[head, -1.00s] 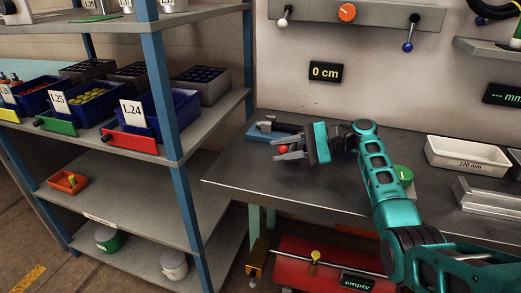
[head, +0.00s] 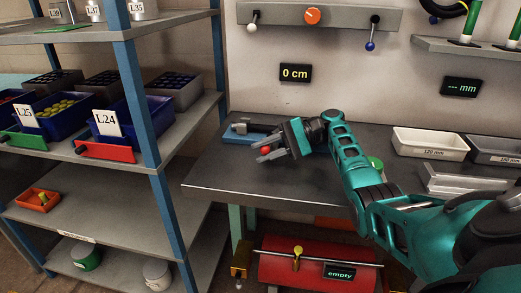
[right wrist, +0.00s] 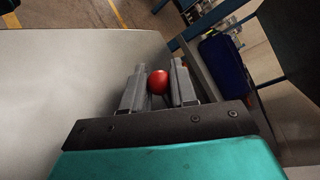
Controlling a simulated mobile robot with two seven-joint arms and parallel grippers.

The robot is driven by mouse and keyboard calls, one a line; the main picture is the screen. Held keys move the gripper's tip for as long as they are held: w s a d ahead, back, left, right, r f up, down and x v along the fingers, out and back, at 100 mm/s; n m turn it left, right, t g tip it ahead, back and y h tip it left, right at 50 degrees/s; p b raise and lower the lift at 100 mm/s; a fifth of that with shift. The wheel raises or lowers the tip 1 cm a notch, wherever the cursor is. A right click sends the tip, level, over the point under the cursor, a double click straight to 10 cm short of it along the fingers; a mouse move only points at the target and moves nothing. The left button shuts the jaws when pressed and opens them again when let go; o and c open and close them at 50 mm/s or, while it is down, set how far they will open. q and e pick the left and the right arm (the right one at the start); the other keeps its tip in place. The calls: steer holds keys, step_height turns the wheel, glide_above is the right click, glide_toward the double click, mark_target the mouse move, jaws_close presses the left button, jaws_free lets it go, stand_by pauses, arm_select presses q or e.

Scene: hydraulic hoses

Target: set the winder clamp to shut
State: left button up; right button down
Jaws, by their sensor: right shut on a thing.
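A small device with a blue base and a dark bar on top (head: 247,132) sits at the back left of the bench; no label names it as the winder clamp. A red ball knob (head: 266,150) is at its front, and how it joins the device is hidden. My right gripper (head: 268,151) is shut on the red knob, just in front of the device. In the right wrist view the red knob (right wrist: 158,81) sits between the two grey fingers. My left gripper is not in view.
The dark bench top (head: 230,180) is clear at the front left. A red drum (head: 285,266) with an "empty" sign (head: 340,271) is below the bench. A shelf rack (head: 145,100) stands close on the left.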

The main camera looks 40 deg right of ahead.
steer(key=shift+a, duration=0.1)
steer(key=c, duration=0.9)
jaws_free()
steer(key=shift+c, duration=0.2)
